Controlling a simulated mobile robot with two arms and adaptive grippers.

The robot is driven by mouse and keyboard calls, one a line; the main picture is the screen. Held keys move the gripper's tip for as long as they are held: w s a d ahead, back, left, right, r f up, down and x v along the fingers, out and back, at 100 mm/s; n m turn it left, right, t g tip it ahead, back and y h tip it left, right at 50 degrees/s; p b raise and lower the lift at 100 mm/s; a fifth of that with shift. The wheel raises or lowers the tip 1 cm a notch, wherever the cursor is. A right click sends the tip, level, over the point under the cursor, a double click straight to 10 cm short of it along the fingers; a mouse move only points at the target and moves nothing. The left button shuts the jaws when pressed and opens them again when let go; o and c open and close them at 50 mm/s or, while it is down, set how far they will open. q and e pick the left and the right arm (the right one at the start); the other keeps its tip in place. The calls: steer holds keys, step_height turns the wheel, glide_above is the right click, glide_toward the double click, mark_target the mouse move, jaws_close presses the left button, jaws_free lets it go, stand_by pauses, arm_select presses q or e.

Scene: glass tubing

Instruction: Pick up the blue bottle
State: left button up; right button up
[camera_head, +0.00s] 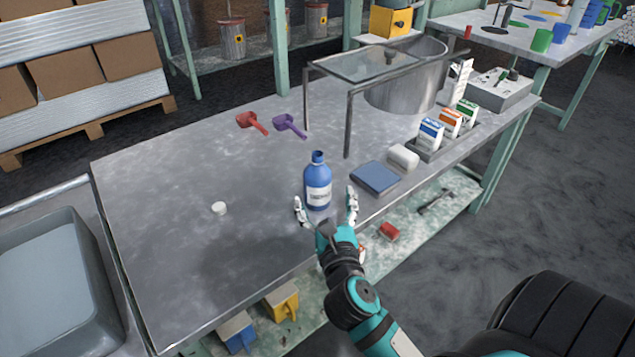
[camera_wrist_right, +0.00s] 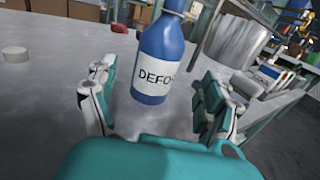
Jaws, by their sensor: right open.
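The blue bottle (camera_head: 317,174) stands upright on the grey metal table (camera_head: 150,200), with a white label on its front. In the right wrist view the blue bottle (camera_wrist_right: 160,60) stands just beyond and between the fingers, and its top is cut off by the frame edge. My right gripper (camera_head: 326,203) is open, with one finger to each side of the bottle's near side. In the wrist view the open fingers of my right gripper (camera_wrist_right: 155,100) show a gap to the bottle on both sides. My left gripper is not in view.
A blue box (camera_head: 375,178) and a white block (camera_head: 403,157) lie right of the bottle. A white cap (camera_head: 219,208) lies to its left. Red (camera_head: 252,122) and purple scoops (camera_head: 289,125) lie behind. A metal-framed stand (camera_head: 348,120) rises behind right.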

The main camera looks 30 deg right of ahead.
mark_target(317, 182)
steer(key=x, duration=0.6)
steer(key=shift+w+b, duration=0.3)
steer(key=shift+a, duration=0.1)
steer(key=c, duration=1.4)
